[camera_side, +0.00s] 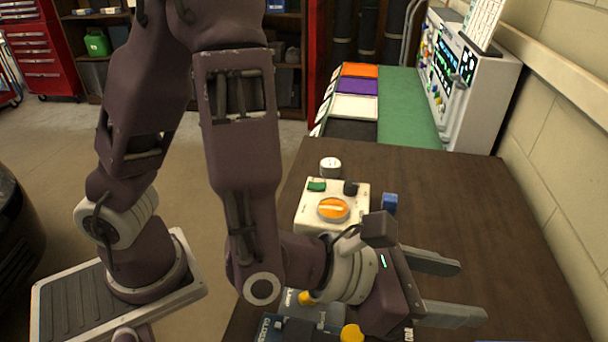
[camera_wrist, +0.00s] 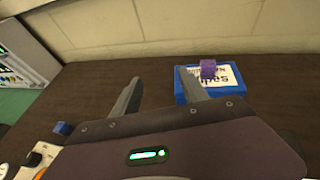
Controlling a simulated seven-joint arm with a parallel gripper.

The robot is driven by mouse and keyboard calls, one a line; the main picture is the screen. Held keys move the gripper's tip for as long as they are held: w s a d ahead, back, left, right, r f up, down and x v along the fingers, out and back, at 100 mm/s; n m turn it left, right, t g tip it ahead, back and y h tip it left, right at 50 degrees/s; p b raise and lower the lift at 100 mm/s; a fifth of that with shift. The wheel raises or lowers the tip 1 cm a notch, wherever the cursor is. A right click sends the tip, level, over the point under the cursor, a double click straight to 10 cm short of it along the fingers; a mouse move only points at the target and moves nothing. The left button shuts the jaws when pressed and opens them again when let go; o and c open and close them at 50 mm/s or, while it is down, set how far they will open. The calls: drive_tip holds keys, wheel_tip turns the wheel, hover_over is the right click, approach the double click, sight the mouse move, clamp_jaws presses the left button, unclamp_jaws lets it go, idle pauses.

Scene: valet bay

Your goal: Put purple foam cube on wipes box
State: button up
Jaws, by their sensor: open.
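The wipes box (camera_wrist: 186,96) is blue with a white printed label and lies on the brown table near the wall in the wrist view. The small purple foam cube (camera_wrist: 208,69) shows on top of the box, on its label, upright as far as I can see. My gripper (camera_wrist: 160,76) is open, its two fingers apart with nothing between them. The right finger overlaps the box's left edge in this view; I cannot tell whether they touch. In the side view my gripper (camera_side: 470,291) points right, low over the table; box and cube do not show there.
A cream box with an orange disc (camera_side: 333,209), a blue block (camera_side: 389,203) and a white round item (camera_side: 330,166) stand behind my gripper. Yellow-capped items (camera_side: 352,333) are at the front. The wall bounds the right; the table's (camera_side: 470,195) right middle is clear.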

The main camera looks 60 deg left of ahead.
drive_tip(key=w+a+r+n+y, duration=0.1)
drive_tip(key=a+r+n+y, duration=0.2)
drive_tip(key=a, duration=0.4)
drive_tip(key=w+a+r+n+t+y, duration=0.1)
drive_tip(key=a+n+y, duration=0.35)
drive_tip(key=a, duration=0.35)
drive_tip(key=w+a+r+n+y, duration=0.1)
drive_tip(key=a+r+n+y, duration=0.1)
drive_tip(key=a+n, duration=0.4)
drive_tip(key=s+a+n+g+y, duration=0.4)
drive_tip(key=s+a+n+g, duration=0.3)
drive_tip(key=s+a+n, duration=0.65)
drive_tip(key=s+d+r+n+h, duration=0.1)
drive_tip(key=s+d+n+h, duration=0.4)
drive_tip(key=n, duration=0.9)
drive_tip(key=shift+d+r+n+h, duration=0.3)
drive_tip(key=shift+d+h, duration=0.65)
drive_tip(key=shift+d, duration=0.3)
